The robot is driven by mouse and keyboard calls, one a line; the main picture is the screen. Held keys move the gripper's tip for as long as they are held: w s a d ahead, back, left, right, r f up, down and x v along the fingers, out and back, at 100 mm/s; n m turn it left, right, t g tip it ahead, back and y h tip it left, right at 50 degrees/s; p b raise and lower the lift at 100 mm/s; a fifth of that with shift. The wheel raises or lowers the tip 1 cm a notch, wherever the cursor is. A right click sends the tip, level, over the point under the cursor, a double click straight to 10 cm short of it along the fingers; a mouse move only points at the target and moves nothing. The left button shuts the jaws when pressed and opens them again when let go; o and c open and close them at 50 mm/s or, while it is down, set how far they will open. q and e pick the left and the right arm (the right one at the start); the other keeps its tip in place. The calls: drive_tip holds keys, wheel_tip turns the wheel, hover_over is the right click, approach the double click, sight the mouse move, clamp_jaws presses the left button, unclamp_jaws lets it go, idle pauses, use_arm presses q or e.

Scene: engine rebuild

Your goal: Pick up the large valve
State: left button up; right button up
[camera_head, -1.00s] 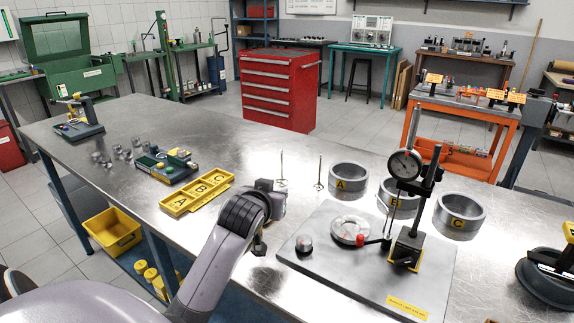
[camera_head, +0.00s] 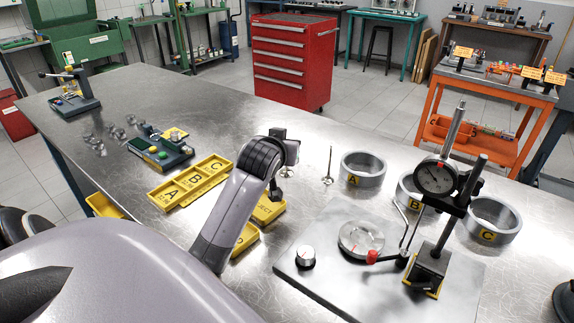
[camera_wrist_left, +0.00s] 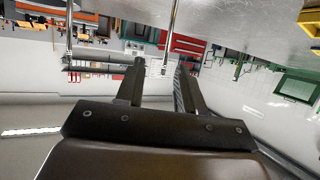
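Two slim metal valves stand on the bench, heads down and stems up. The right valve (camera_head: 328,168) is clear beside ring A. The left valve (camera_head: 288,172) is partly hidden behind my left wrist. I cannot tell which is larger. My left gripper (camera_head: 283,183) is low beside the left valve; its fingers are mostly hidden in the head view. In the left wrist view, which is upside down, the gripper (camera_wrist_left: 162,68) is open and empty. One valve stem (camera_wrist_left: 170,38) lies ahead between the fingertips; the other stem (camera_wrist_left: 69,28) is off to the left. My right gripper is not in view.
Rings A (camera_head: 363,170), B and C (camera_head: 494,220) stand behind a plate (camera_head: 320,240) with a dial gauge (camera_head: 436,178). Small yellow trays (camera_head: 268,210) lie beneath my wrist.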

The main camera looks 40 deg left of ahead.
use_arm(q)
drive_tip(key=w, duration=0.1)
drive_tip(key=w+a, duration=0.2)
drive_tip(key=shift+a+f+p, duration=0.15)
drive_tip(key=shift+f+p, duration=0.1)
drive_tip(key=shift+p, duration=0.1)
drive_tip(key=shift+w+a+f, duration=0.3)
drive_tip(key=shift+w, duration=0.3)
clamp_jaws()
